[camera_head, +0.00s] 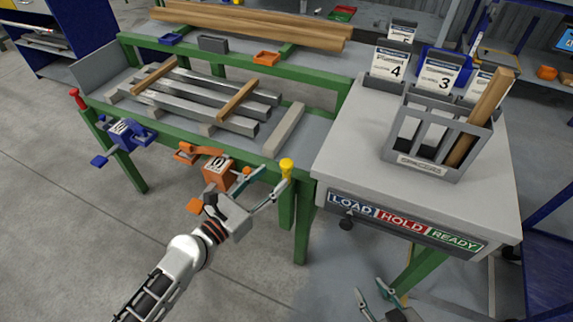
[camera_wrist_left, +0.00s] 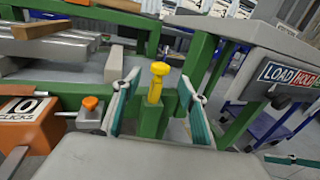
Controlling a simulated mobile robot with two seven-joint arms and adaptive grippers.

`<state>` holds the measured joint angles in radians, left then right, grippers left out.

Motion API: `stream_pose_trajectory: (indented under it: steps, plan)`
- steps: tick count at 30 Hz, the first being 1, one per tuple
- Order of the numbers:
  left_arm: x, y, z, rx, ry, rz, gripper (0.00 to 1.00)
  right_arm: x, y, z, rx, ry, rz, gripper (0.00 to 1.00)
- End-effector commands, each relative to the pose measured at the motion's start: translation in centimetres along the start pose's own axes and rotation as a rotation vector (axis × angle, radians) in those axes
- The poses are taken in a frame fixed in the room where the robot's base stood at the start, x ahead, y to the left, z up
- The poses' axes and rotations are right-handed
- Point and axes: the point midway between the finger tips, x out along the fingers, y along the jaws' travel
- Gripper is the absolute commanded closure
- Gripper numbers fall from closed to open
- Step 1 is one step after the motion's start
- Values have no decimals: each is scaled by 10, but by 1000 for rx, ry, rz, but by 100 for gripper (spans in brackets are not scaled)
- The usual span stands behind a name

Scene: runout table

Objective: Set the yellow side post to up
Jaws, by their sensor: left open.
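The yellow side post (camera_head: 287,168) has a round knob and stands upright at the near right corner of the green-framed runout table (camera_head: 240,158). In the left wrist view the yellow post (camera_wrist_left: 157,80) rises from a green upright, between my two fingers. My left gripper (camera_head: 266,184) is open just in front of the post. Gaps show on both sides of the post, and I cannot tell how deep it sits between the fingers. My right gripper (camera_head: 372,290) is low in front of the cabinet, with its fingers apart and nothing between them.
An orange box marked 10 clicks (camera_head: 217,171) with an orange knob (camera_wrist_left: 90,103) is close left of my left gripper. A blue clamp (camera_head: 122,132) and red post (camera_head: 76,97) are further left. The grey cabinet (camera_head: 350,150) with a Load/Hold/Ready strip (camera_head: 403,222) stands right.

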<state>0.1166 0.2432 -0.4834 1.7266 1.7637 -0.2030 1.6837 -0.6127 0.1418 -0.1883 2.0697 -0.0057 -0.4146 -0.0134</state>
Motion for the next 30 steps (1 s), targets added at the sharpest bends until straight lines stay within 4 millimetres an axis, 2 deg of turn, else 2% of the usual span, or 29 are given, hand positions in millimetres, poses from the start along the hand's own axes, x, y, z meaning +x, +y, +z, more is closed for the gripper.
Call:
stream_pose_trajectory:
  steps: [9, 15, 26, 30]
  plan:
    - [47, 0, 3, 3, -3, 0, 58, -1, 0, -3, 2, 6, 0, 65]
    - [68, 0, 2, 4, -1, 0, 58, 0, -1, 2, 3, -1, -3, 65]
    - [74, 0, 2, 5, -1, -1, 58, 0, -1, 2, 2, -2, -3, 65]
    - [73, 0, 2, 6, -1, 0, 92, 0, -1, 2, 2, -3, -2, 65]
